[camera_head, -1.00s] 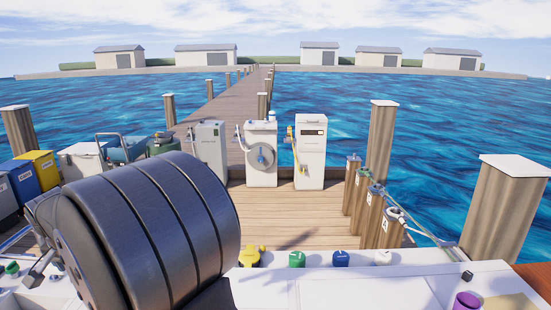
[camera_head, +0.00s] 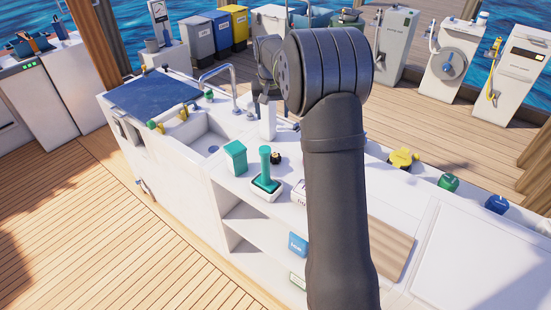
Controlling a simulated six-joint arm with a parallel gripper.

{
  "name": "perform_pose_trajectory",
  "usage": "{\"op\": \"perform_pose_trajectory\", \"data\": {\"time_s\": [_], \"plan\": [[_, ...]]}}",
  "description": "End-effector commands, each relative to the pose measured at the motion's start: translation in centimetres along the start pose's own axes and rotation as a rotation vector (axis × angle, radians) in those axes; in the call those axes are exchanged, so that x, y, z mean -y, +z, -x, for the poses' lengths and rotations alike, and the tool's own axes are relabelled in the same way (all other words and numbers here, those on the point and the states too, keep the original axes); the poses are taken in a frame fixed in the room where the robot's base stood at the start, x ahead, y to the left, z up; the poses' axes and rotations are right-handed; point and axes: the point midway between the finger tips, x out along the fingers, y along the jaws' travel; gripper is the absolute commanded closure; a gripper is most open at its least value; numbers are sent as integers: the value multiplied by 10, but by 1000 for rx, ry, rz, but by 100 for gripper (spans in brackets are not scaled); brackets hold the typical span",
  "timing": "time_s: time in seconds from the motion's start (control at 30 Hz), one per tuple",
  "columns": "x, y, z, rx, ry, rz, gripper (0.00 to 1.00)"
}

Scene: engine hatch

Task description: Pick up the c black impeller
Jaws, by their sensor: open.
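A small dark, round item (camera_head: 275,158) sits on the white counter beside a teal upright handle on a white base. It may be the black impeller, but it is too small to tell. My gripper (camera_head: 265,98) is small and partly hidden at the far end of my arm, past the large dark joint. It is over the counter near the sink, behind the dark item in the picture, and appears apart from it. It is open, and I see nothing held in it. My arm covers part of the counter.
The white counter (camera_head: 232,180) has a sink with a tap (camera_head: 225,80), a teal box (camera_head: 235,157) and a teal handle (camera_head: 265,165). Yellow (camera_head: 402,158), green (camera_head: 448,182) and blue (camera_head: 496,204) items line its back ledge. Wooden deck (camera_head: 130,235) is clear at the front left.

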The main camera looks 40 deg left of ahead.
Motion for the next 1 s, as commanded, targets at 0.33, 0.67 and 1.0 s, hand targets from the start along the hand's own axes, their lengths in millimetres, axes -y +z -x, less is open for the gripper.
{"op": "perform_pose_trajectory", "data": {"time_s": [0.33,0.67,1.0], "plan": [[-9,-26,-48,104,-55,295,33],[-6,-18,-108,110,-57,303,33],[-4,-12,-163,107,-56,302,33]]}}
